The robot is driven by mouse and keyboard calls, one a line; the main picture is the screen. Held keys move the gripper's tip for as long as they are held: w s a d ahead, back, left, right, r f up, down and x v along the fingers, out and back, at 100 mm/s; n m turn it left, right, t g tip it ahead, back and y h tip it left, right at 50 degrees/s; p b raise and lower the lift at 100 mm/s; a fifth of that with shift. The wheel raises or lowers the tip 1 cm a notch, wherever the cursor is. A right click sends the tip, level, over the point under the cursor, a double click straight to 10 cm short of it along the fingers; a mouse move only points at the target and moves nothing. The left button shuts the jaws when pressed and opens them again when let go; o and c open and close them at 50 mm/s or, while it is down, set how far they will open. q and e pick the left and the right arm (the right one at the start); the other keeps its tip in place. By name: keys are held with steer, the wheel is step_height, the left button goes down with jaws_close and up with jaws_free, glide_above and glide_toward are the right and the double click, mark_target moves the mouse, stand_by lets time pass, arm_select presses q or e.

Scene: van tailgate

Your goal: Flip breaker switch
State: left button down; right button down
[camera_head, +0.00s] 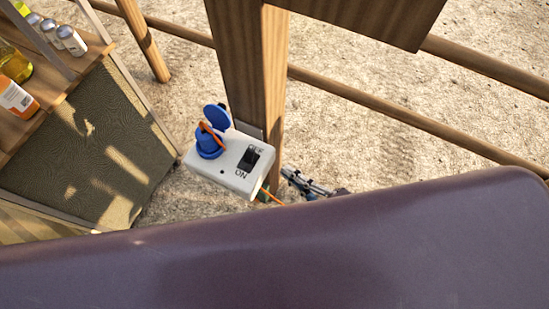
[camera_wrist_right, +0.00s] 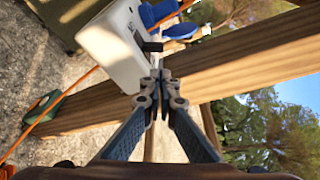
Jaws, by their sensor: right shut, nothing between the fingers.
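The breaker box (camera_head: 225,163) is a white box on a wooden post, with OFF and ON labels and a black switch (camera_head: 249,160) on its face. I cannot tell which way the switch is set. My right gripper (camera_head: 289,174) is just right of the box, partly hidden by the dark purple surface in front. In the right wrist view, the gripper (camera_wrist_right: 160,76) is shut and empty. Its tips appear close to the black switch (camera_wrist_right: 152,46) sticking out of the box (camera_wrist_right: 115,45); contact cannot be told. My left gripper is not in view.
A blue socket with a raised lid (camera_head: 209,142) and an orange cable (camera_head: 270,196) are on the box. The wooden post (camera_head: 272,80) stands behind it. A shelf with bottles (camera_head: 15,98) is at the left. The large purple surface (camera_head: 300,250) fills the foreground.

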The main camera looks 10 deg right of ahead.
mark_target(264, 158)
steer(key=p+x, duration=0.1)
steer(key=x, duration=0.8)
steer(key=shift+w+a+f, duration=0.1)
steer(key=shift+w, duration=0.1)
